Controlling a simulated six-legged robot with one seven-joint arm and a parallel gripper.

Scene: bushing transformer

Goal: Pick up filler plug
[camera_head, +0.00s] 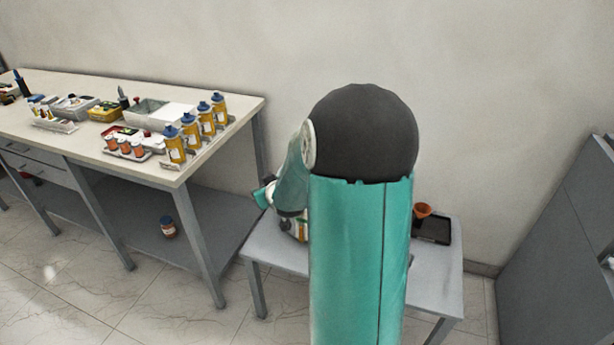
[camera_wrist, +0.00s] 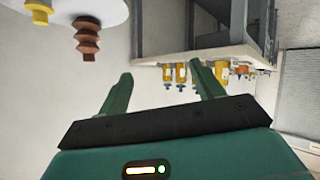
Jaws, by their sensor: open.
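My gripper (camera_wrist: 161,72) shows in the wrist view with its two green fingers spread apart and nothing between them. At the upper left of that view is part of a white round body (camera_wrist: 60,8). It carries a brown ribbed bushing (camera_wrist: 87,38) and a yellow capped piece (camera_wrist: 39,12); I cannot tell whether this piece is the filler plug. Both are left of and apart from the fingers. In the head view my arm covers the middle of the small table (camera_head: 272,250) and most of what stands there.
A long workbench (camera_head: 60,90) at the left holds yellow bottles (camera_head: 206,117), orange-capped jars (camera_head: 124,147) and trays. A jar (camera_head: 168,228) stands on its lower shelf. A black tray (camera_head: 436,232) and an orange funnel (camera_head: 423,210) are on the small table's right side. A grey cabinet (camera_head: 560,240) stands right.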

